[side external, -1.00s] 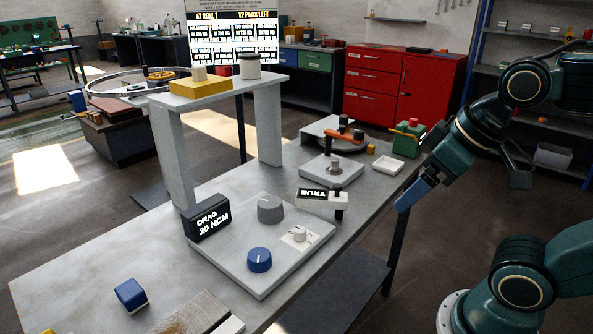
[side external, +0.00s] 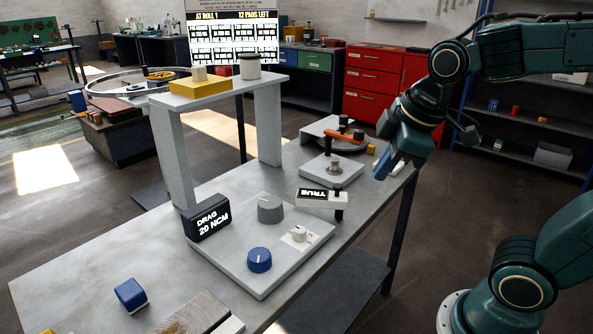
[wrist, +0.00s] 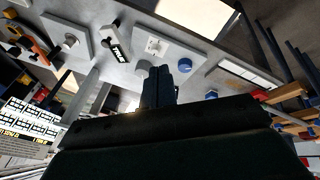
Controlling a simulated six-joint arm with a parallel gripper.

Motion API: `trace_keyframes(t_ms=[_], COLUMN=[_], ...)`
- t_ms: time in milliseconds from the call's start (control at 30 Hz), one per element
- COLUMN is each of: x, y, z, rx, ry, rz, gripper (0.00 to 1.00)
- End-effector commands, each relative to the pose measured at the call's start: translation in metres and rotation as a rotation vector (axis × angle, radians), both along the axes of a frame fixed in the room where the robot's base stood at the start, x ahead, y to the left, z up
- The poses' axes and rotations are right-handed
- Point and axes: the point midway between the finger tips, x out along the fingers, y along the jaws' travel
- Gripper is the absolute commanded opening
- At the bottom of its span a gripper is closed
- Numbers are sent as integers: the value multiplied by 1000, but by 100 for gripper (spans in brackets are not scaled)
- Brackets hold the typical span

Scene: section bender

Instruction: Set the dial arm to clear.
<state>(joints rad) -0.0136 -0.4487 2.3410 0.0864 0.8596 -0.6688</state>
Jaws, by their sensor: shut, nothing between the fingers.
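A pale arm with a black "TRUE" display (side external: 314,195), which looks like the dial arm, lies across the back right corner of the grey panel; a dark post stands at its right end. It shows near the top of the wrist view (wrist: 116,48). A small white knob (side external: 299,233) sits on a white marked plate; its markings are too small to read. My gripper (side external: 381,171) is shut and empty, above the bench's right edge, right of and apart from the display arm. Its dark fingers show at the centre of the wrist view (wrist: 158,80).
The panel also carries a grey knob (side external: 270,210), a blue knob (side external: 260,260) and a "DRAG 20 NCM" display (side external: 208,219). Behind stands an orange-handled fixture (side external: 345,135). A grey raised shelf (side external: 225,91) rises at the left. A blue block (side external: 130,294) lies in front.

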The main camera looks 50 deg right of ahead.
Motion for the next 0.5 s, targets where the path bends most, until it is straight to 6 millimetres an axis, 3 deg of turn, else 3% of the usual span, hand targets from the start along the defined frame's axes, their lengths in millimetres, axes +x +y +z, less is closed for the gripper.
trace_keyframes(t_ms=[500], x=[64], y=[-10], z=[-20], rx=[-223], ry=[130], rz=[481], gripper=[0])
